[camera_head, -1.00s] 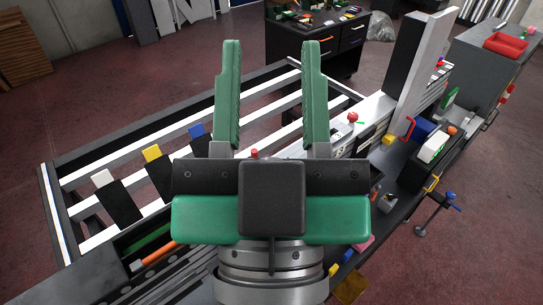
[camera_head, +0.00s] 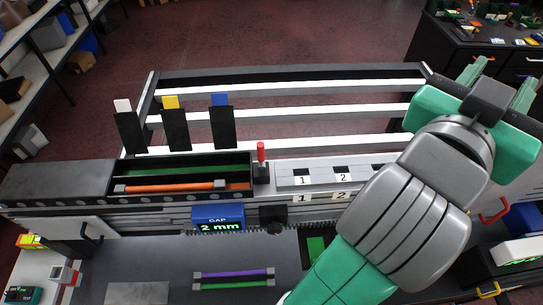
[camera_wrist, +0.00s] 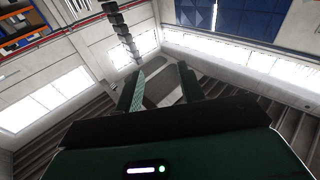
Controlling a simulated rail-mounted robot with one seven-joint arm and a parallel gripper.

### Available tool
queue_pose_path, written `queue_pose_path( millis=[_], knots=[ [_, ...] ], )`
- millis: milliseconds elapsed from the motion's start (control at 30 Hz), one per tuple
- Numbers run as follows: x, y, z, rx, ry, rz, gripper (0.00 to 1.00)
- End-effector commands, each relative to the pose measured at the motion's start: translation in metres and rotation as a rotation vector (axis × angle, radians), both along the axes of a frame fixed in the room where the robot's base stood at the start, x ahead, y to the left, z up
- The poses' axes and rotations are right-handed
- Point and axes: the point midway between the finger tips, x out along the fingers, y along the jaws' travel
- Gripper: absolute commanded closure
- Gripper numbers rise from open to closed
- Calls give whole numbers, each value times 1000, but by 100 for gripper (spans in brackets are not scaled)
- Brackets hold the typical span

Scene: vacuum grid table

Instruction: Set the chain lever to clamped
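A small upright lever with a red handle (camera_head: 261,152) stands on a black block beside the tray, left of the plates marked 1 and 2. I cannot tell whether it is the chain lever or which setting it has. A dark toothed chain-like strip (camera_head: 262,230) runs along the front of the fixture, partly hidden behind my arm. My gripper (camera_head: 498,80) is at the upper right, well away from the red lever. Its two green fingers are spread apart with nothing between them; in the wrist view (camera_wrist: 160,85) they point toward walls and windows.
A display (camera_head: 218,219) reads 2 mm. A tray (camera_head: 180,165) holds green and orange bars. Purple and green rods (camera_head: 233,279) lie on the front surface. My arm covers the right part of the bench.

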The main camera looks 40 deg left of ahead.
Motion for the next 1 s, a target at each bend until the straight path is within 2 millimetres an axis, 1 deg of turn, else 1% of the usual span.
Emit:
queue_pose_path(
  millis=[33, 67, 100, 167, 200, 267, 300, 333, 367, 400, 433, 500, 533, 567, 600, 700, 867, 1000],
  knots=[
    [21, 10, -20, -4, 91, 0, 61],
    [34, 15, -32, -8, 153, -1, 61],
    [49, 25, -51, -15, 244, -1, 61],
    [70, 46, -85, -30, 400, 13, 61],
    [81, 66, -110, -44, 516, 32, 61],
    [91, 106, -153, -74, 720, 80, 61],
    [89, 141, -183, -107, 869, 131, 61],
    [83, 170, -205, -137, 985, 177, 61],
    [72, 199, -224, -172, 1096, 227, 61],
    [53, 237, -246, -223, 1233, 295, 61],
    [38, 261, -258, -262, 1317, 343, 61],
    [5, 302, -275, -339, 1466, 430, 61],
    [-7, 315, -279, -368, 1510, 459, 61],
    [-16, 325, -282, -390, 1546, 481, 61],
    [-27, 327, -284, -398, 1604, 482, 61],
    [-42, 325, -291, -399, 1694, 468, 61],
    [-40, 324, -297, -396, 1685, 466, 61],
    [-40, 324, -321, -396, 1685, 465, 61]
  ],
)
